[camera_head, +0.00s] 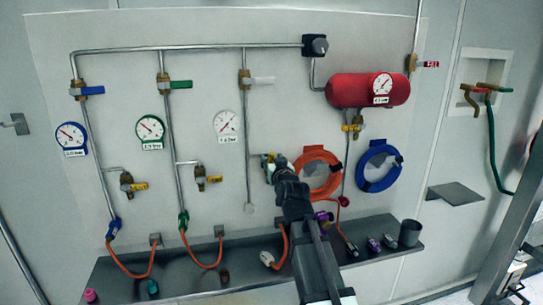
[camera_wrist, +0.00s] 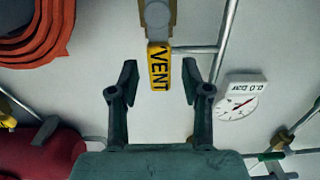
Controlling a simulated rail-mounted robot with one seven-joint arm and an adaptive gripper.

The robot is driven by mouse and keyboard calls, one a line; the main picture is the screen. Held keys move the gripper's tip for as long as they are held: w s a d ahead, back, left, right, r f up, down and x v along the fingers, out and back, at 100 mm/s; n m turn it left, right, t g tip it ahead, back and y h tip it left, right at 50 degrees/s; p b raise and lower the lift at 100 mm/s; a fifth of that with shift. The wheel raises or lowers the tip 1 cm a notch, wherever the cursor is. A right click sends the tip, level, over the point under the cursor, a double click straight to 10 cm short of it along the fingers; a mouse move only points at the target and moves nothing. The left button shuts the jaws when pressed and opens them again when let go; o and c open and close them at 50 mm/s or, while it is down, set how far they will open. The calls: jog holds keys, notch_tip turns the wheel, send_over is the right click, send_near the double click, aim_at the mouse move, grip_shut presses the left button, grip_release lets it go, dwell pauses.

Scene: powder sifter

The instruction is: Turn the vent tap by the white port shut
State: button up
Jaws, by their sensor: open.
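The vent tap's yellow handle, marked VENT (camera_wrist: 159,68), is in the middle of the wrist view. It hangs below the grey tap body (camera_wrist: 157,14) there, roughly square to the short branch pipe (camera_wrist: 195,49). My gripper (camera_wrist: 159,74) is open, with one finger on each side of the handle and a visible gap on both sides. In the head view my gripper (camera_head: 273,166) is at the branch of the white-handled line (camera_head: 263,80) and hides most of this tap.
An orange hose coil (camera_head: 318,173) hangs just right of my gripper, with a blue coil (camera_head: 379,166) beyond. The red tank (camera_head: 352,92) is above right. A white gauge (camera_head: 226,123) is left. Other yellow-handled taps (camera_head: 137,187) are on the left lines. A shelf (camera_head: 190,279) runs below.

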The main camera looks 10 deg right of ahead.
jog(key=shift+w, duration=0.75)
grip_shut()
